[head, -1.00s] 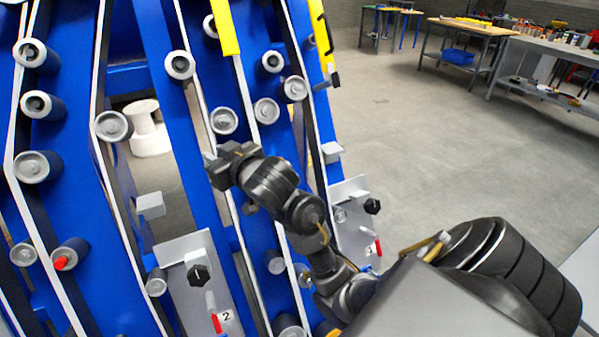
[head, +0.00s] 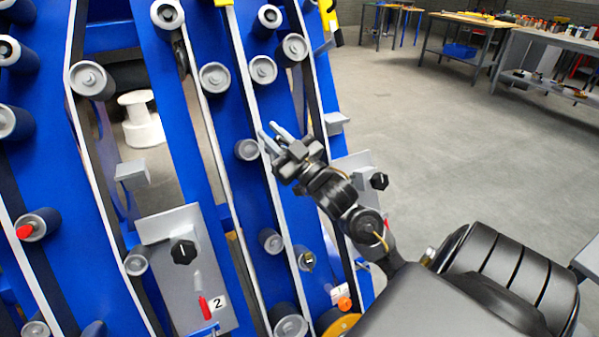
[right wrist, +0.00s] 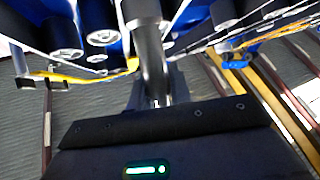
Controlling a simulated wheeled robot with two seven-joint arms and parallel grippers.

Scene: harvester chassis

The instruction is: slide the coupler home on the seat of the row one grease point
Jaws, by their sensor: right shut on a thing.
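My right gripper (head: 273,135) is in front of the blue chassis, its tips pointing up and left near a grey roller. It is shut on a metal cylinder, which looks like the coupler (right wrist: 148,45); in the right wrist view this stands upright between the jaws, silver above and dark below. In the head view the coupler is too small to make out. A small plate marked 1 (head: 338,291) sits low on the chassis beside an orange round piece (head: 344,303), below the gripper. I cannot tell whether this is the grease point. My left gripper is out of view.
Grey rollers (head: 215,77) and blue beams (head: 180,120) crowd around the gripper. A grey panel marked 2 (head: 165,228) with a black knob stands to the left. A second grey panel (head: 355,162) is behind my right arm. Open floor (head: 420,150) lies right, with workbenches beyond.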

